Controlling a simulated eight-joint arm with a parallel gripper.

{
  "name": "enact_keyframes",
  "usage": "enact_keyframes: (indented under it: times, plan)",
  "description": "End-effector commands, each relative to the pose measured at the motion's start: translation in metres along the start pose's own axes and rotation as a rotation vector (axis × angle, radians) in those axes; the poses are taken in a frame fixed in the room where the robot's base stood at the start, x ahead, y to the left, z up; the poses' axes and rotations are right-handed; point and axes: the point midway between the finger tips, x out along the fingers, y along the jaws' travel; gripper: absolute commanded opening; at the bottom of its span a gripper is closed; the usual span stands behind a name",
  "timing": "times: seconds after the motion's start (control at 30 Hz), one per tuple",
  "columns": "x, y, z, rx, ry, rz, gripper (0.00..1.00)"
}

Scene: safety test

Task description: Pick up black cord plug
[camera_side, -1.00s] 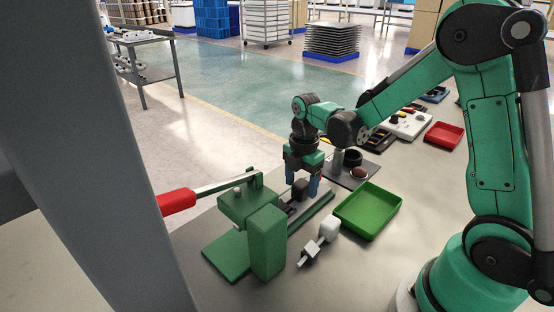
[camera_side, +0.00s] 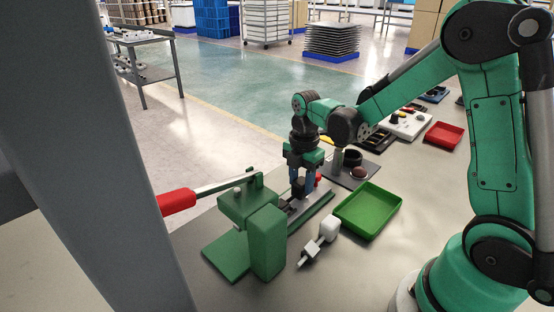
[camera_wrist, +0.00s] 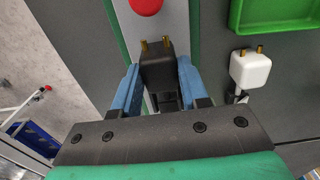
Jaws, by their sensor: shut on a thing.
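The black cord plug (camera_wrist: 158,72) with two brass pins is between the blue fingers of my gripper (camera_wrist: 158,85) in the wrist view. The fingers press on both of its sides, and its pins point away from my gripper. In the side view my gripper (camera_side: 302,185) points down over the green test fixture (camera_side: 248,208), with the plug (camera_side: 298,187) dark and small between the fingers. I cannot tell whether the plug still touches the fixture's rail.
A white plug (camera_side: 328,229) lies in front of the fixture; it also shows in the wrist view (camera_wrist: 250,68). An empty green tray (camera_side: 368,211) stands to its right. A red lever handle (camera_side: 177,203) sticks out left. A red tray (camera_side: 443,135) stands farther back.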

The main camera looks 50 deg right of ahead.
Motion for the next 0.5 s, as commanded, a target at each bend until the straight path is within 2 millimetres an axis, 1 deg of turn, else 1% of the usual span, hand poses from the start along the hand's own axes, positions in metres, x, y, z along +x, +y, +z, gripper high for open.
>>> enact_keyframes:
  times: [0.5]
  plan:
    - [-0.046,0.0,0.0,0.0,0.0,0.0,0.0]
